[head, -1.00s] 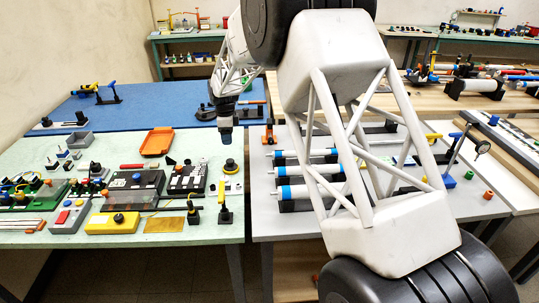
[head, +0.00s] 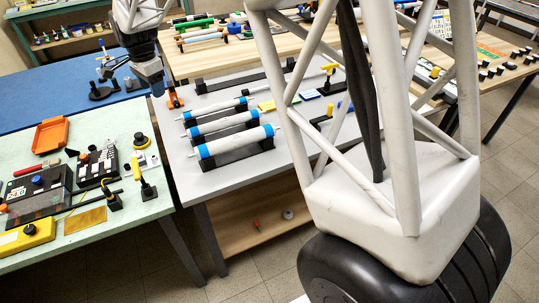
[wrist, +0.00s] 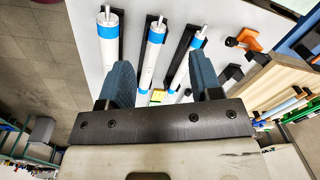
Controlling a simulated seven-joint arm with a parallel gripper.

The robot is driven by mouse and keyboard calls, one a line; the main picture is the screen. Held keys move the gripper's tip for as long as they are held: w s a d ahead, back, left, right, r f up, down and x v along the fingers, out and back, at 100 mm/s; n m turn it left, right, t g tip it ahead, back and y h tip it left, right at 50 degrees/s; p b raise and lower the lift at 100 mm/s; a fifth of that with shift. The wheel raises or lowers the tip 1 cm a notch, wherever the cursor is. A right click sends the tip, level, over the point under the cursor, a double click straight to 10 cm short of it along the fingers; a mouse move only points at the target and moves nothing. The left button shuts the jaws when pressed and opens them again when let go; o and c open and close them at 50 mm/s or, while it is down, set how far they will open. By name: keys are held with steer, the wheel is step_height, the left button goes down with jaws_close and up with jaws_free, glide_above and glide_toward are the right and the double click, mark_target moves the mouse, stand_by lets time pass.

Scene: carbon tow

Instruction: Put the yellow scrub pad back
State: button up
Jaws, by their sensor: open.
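A small flat pad, yellow with some green, lies on the grey table (head: 212,93) behind the blue-banded white rollers; it looks like the yellow scrub pad (head: 266,106). In the wrist view a yellow-green patch, likely the same pad (wrist: 157,96), shows between my fingers but well beyond them, partly cut off by the gripper body. My gripper (head: 157,91) hangs above the far left corner of the grey table, left of the pad. In the wrist view my gripper (wrist: 161,75) is open, its two blue-grey fingers apart with nothing held.
Several white rollers (head: 236,142) rest on black stands on the grey table. An orange clamp (head: 175,98) stands close to my gripper. A blue and white box (head: 303,97) lies right of the pad. The green table (head: 110,125) at left carries an orange tray (head: 50,134) and devices.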

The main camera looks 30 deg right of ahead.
steer(key=s+d+r+n+t, duration=0.1)
steer(key=s+d+r+n, duration=0.3)
steer(key=s, duration=0.6)
steer(key=s+d+r+n, duration=0.2)
steer(key=s+d+r, duration=0.3)
steer(key=s, duration=0.6)
steer(key=s+d+f+n, duration=0.2)
steer(key=s+d+n, duration=0.1)
steer(key=s, duration=0.8)
steer(key=s+d+f+n, duration=0.3)
steer(key=s+d, duration=0.1)
steer(key=s, duration=0.8)
steer(key=shift+s+d+n+t, duration=0.15)
steer(key=shift+s+n+t, duration=0.1)
steer(key=shift+n+t, duration=0.15)
steer(key=shift+w, duration=0.1)
